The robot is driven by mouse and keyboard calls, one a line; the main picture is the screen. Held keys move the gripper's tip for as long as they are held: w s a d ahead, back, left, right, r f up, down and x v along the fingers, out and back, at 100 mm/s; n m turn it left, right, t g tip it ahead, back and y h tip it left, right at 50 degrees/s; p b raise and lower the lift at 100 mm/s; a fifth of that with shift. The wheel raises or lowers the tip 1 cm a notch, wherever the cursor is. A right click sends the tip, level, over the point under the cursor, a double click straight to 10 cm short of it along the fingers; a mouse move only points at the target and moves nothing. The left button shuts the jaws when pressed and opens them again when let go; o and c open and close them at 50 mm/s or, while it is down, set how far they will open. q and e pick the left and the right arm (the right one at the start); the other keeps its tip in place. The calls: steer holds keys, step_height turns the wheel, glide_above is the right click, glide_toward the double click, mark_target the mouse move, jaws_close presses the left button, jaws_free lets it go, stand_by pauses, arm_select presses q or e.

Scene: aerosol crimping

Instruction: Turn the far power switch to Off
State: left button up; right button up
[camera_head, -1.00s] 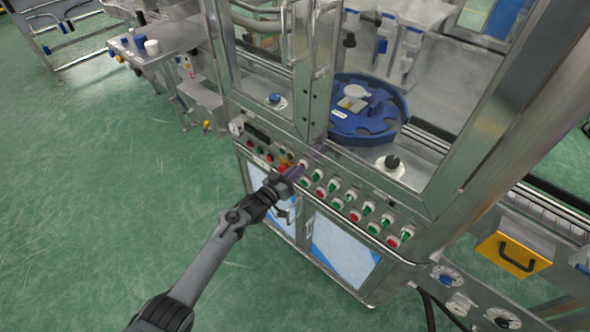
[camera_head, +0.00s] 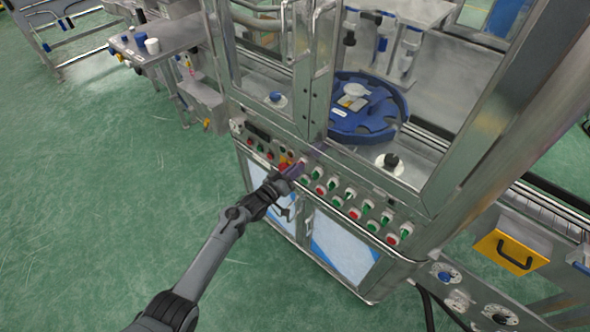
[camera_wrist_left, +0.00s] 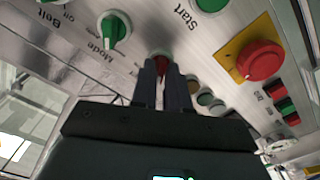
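The machine's control panel (camera_head: 325,192) runs along its front edge with several switches and buttons. A pale round knob (camera_head: 237,126) sits at its far left end; its label is too small to read, so I cannot tell whether it is the far power switch. My left gripper (camera_head: 297,170) is at the panel's middle, right of that knob. In the left wrist view its two dark fingers (camera_wrist_left: 163,66) are close together, with a red button (camera_wrist_left: 161,68) showing between or behind their tips. I cannot tell whether they touch it. My right gripper is not in view.
The left wrist view shows a green mode switch (camera_wrist_left: 115,29) and a large red button on a yellow plate (camera_wrist_left: 260,60) beside the fingers. A blue turntable (camera_head: 362,118) stands behind the panel. The green floor (camera_head: 120,190) left of the machine is clear.

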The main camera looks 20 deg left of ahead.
arm_select(q)
steer(key=o, duration=0.3)
steer(key=p+v, duration=0.2)
steer(key=v, duration=0.9)
steer(key=shift+p, duration=0.3)
steer(key=shift+w, duration=0.1)
